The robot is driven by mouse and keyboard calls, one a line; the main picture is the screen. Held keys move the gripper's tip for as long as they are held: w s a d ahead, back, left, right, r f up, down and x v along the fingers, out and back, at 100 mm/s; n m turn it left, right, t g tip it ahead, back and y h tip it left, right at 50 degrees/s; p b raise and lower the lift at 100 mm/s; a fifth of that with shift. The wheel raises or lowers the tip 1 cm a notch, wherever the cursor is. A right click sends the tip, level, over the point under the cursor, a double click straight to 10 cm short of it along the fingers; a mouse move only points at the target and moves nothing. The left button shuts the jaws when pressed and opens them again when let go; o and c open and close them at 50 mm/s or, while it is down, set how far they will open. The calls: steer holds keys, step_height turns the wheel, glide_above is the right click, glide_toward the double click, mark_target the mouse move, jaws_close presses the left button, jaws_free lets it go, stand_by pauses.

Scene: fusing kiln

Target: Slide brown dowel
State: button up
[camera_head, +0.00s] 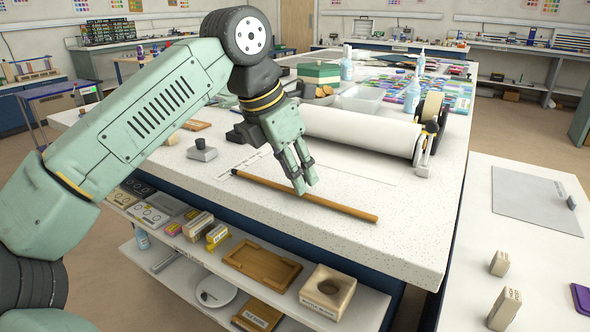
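The brown dowel (346,209) is a long thin rod lying flat on the white speckled worktop (420,225), near its front edge. It runs at a slant from the left down to the right. My gripper (306,188) points down over the middle of the dowel, with its fingertips at or just above it. The fingertips look close together, and I cannot tell whether they touch or grip the dowel. They hide a short stretch of it.
Behind the dowel are a white paper roll (360,132) on a holder and a small grey block with a black knob (201,150). Shelves below the worktop hold a wooden tray (262,264) and a box (328,291). The worktop right of the dowel is clear.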

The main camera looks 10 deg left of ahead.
steer(key=v, duration=1.2)
steer(key=shift+d, duration=0.15)
